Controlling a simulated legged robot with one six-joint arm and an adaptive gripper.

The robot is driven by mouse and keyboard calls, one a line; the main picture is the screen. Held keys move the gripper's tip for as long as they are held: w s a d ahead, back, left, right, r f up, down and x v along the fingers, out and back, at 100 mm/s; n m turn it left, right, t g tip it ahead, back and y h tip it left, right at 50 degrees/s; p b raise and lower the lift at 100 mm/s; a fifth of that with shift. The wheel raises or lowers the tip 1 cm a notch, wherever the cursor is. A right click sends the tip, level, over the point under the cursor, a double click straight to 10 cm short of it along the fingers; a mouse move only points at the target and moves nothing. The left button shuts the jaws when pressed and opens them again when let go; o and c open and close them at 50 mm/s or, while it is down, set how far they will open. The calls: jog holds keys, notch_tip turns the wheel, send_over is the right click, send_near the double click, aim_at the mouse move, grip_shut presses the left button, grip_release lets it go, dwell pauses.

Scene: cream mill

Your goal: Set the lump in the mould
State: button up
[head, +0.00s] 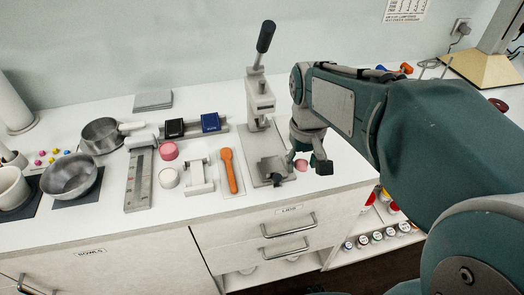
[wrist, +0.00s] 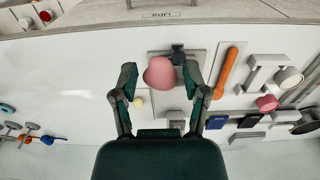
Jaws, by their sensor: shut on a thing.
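The pink lump (wrist: 160,73) is between the two fingers of my gripper (wrist: 156,78) in the wrist view, and the gripper is shut on it. In the head view my gripper (head: 305,162) is just right of the lever press, with the pink lump (head: 301,165) partly hidden by the fingers. The press (head: 259,98) has an upright lever with a dark handle. A dark metal block, perhaps the mould (head: 272,168), sits on its grey base plate; it also shows beyond the lump in the wrist view (wrist: 178,54). The lump looks apart from the block; its height is unclear.
An orange spoon (head: 231,171) lies left of the press. Further left are a white stand (head: 199,175), a pink disc (head: 168,151), a white disc (head: 168,177), a metal scale-like block (head: 140,180), a pan (head: 100,135) and a bowl (head: 70,176). The counter's front edge is close.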

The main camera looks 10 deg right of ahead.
jog(key=w+a+f, duration=0.1)
jog(key=w+f, duration=0.2)
jog(key=w, duration=0.4)
send_over(272, 168)
jog(key=s, duration=0.1)
notch_tip(272, 168, down, 5)
jog(key=shift+a+r, duration=0.1)
jog(key=shift+a, duration=0.05)
jog(key=shift+w+f, duration=0.35)
jog(key=shift+f, duration=0.15)
notch_tip(272, 168, down, 3)
jog(key=shift+w+f, duration=0.1)
jog(key=shift+w, duration=0.05)
jog(key=shift+f, duration=0.15)
jog(key=o, duration=0.9)
jog(key=shift+o, duration=0.2)
